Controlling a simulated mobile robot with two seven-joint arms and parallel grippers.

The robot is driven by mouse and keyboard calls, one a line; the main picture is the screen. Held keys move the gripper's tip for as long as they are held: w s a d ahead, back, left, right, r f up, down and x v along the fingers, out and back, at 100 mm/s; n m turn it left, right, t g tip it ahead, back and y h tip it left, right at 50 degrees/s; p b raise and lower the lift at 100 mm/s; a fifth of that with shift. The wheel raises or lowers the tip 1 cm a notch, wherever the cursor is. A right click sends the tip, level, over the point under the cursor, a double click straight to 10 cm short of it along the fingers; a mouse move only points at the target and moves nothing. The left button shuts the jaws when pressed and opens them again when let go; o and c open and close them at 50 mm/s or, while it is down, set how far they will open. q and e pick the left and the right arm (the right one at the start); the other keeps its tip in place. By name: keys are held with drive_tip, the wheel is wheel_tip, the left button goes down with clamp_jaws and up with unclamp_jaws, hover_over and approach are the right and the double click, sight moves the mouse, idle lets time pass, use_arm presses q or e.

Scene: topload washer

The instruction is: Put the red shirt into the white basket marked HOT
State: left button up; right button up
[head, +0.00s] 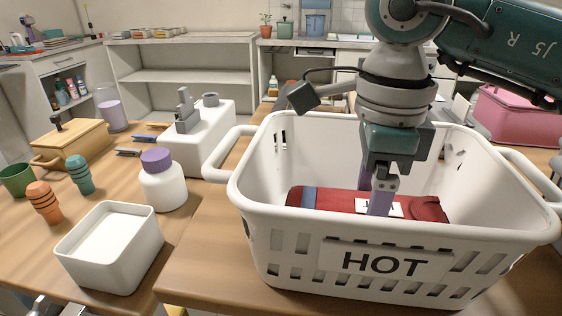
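The white basket (300,232) marked HOT stands on the wooden table at the right of the head view, its label facing me. The red shirt (335,202), a folded bundle with a blue-grey band at its left end and a white patch, lies inside the basket. My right gripper (376,196) reaches down into the basket from above, its fingers at the shirt's middle. The basket's front wall hides the lower part of the shirt. I cannot tell whether the fingers are closed on the cloth. My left gripper is not in view.
Shelves line the back.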

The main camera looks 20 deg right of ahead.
drive_tip(key=shift+f, duration=0.15)
drive_tip(key=o, duration=1.3)
drive_tip(key=shift+r, duration=0.2)
wheel_tip(320, 180, up, 12)
drive_tip(key=shift+p, duration=0.35)
